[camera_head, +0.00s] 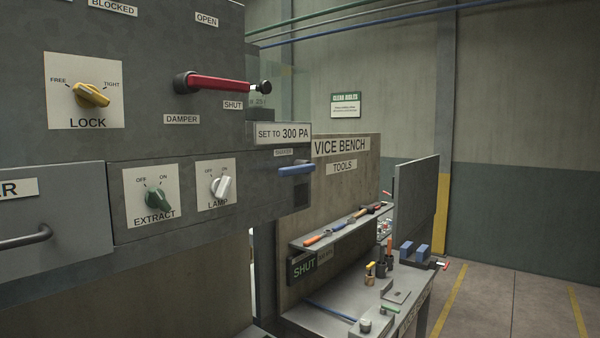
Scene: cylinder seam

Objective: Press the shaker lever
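The shaker lever (296,170) is a short blue handle at the right end of the grey cabinet's lower panel. It sticks out level, just under a small label (283,152) that seems to read SHAKER. Nothing is touching it. Neither of my grippers shows in the head view.
A red damper lever (220,83) is above, near the SHUT label. A yellow LOCK knob (91,95), green EXTRACT knob (157,199) and white LAMP knob (221,186) are to the left. A vice bench (345,297) with tools stands at right. Floor (490,300) is clear at far right.

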